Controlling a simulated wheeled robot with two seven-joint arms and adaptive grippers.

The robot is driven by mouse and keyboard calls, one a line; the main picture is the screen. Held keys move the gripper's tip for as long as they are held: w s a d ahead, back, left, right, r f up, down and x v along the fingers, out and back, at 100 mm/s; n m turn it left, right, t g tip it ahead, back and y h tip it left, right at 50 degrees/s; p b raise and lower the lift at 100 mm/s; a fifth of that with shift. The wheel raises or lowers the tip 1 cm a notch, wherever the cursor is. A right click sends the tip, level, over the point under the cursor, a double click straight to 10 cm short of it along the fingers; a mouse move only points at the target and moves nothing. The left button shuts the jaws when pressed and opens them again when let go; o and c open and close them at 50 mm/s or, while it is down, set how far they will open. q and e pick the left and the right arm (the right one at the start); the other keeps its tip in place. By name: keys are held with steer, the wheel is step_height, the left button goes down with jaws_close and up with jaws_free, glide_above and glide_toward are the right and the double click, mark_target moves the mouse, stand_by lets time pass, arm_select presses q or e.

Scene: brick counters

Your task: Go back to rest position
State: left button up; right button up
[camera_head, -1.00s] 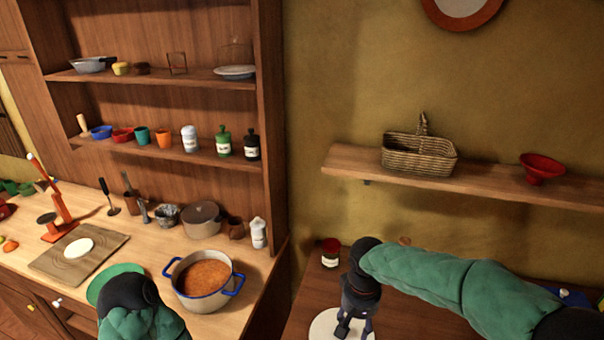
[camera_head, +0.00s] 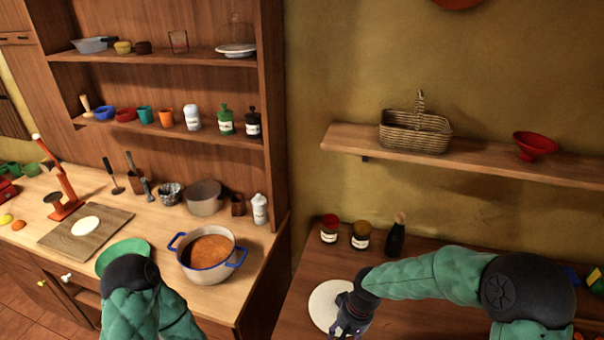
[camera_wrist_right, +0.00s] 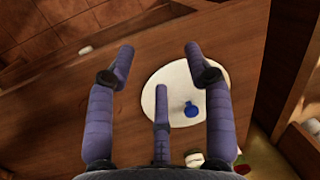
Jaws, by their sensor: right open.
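My right gripper (camera_head: 345,328) is open and empty at the bottom of the head view, by the right edge of a white round plate (camera_head: 322,298) on the brown counter. In the right wrist view, its purple fingers (camera_wrist_right: 160,68) are spread apart with nothing between them. The plate (camera_wrist_right: 160,78) shows beyond them with a small blue item (camera_wrist_right: 191,109) on it. My left arm comes in at the bottom left of the head view, but its gripper is not visible.
On the left counter are a pot of orange soup (camera_head: 209,247), a green plate (camera_head: 122,254) and a cutting board (camera_head: 60,236). A red-lidded jar (camera_head: 329,229), another jar (camera_head: 361,235) and a dark bottle (camera_head: 396,238) stand behind the right gripper. A shelf holds a basket (camera_head: 415,132).

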steer(key=s+f+m+y, duration=0.2)
steer(key=s+f+m, duration=0.1)
steer(key=s+f, duration=1.5)
steer(key=w+a+f+t+b, duration=0.1)
steer(key=w+f+b, duration=0.2)
steer(key=f+b, duration=0.7)
steer(key=shift+w+a+n, duration=0.15)
steer(key=shift+w+n, duration=0.15)
steer(key=shift+n, duration=0.1)
steer(key=shift+f, duration=0.1)
